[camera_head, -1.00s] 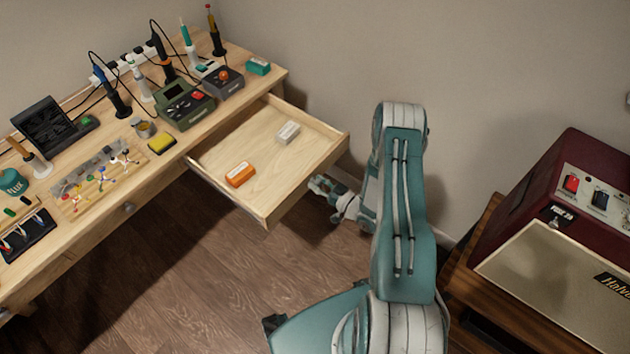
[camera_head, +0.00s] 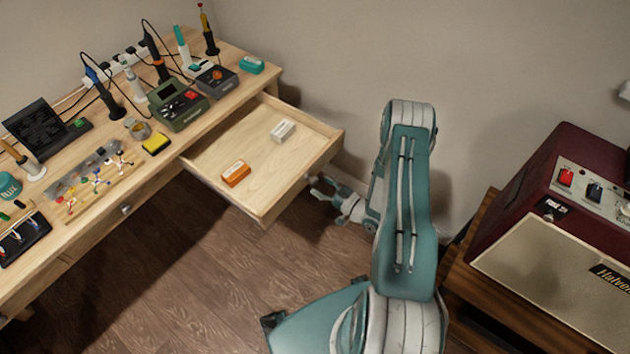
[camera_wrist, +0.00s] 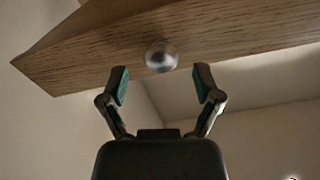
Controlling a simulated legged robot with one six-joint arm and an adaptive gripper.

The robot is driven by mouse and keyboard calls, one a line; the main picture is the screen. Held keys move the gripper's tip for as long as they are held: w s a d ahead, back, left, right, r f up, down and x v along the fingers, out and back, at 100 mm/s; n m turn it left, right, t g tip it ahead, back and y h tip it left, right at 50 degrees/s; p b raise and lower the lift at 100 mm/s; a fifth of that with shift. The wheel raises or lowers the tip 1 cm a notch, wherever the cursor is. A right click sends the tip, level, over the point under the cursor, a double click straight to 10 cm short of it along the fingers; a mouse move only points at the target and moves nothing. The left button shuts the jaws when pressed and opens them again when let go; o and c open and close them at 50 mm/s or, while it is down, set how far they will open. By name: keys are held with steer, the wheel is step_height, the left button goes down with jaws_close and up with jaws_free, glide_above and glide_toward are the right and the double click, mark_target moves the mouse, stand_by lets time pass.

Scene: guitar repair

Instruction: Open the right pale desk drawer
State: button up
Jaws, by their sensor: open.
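The right pale desk drawer (camera_head: 222,186) stands pulled out from the desk, with its inside in view in the head view. An orange box (camera_head: 235,173) and a white box (camera_head: 283,131) lie in it. In the wrist view, the drawer's wooden front (camera_wrist: 215,35) shows from below with a round metal knob (camera_wrist: 161,56). My gripper (camera_wrist: 160,82) is open, its two fingers on either side below the knob, apart from it as far as I can tell.
The desk (camera_head: 75,225) holds soldering tools, a green power unit (camera_head: 180,105) and a yellow sponge (camera_head: 156,143). A dark red amplifier (camera_head: 560,215) stands on a wooden cabinet (camera_head: 470,255) at right. Wooden floor is clear before the desk.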

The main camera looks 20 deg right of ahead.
steer(key=v, duration=0.9)
steer(key=shift+w, duration=0.1)
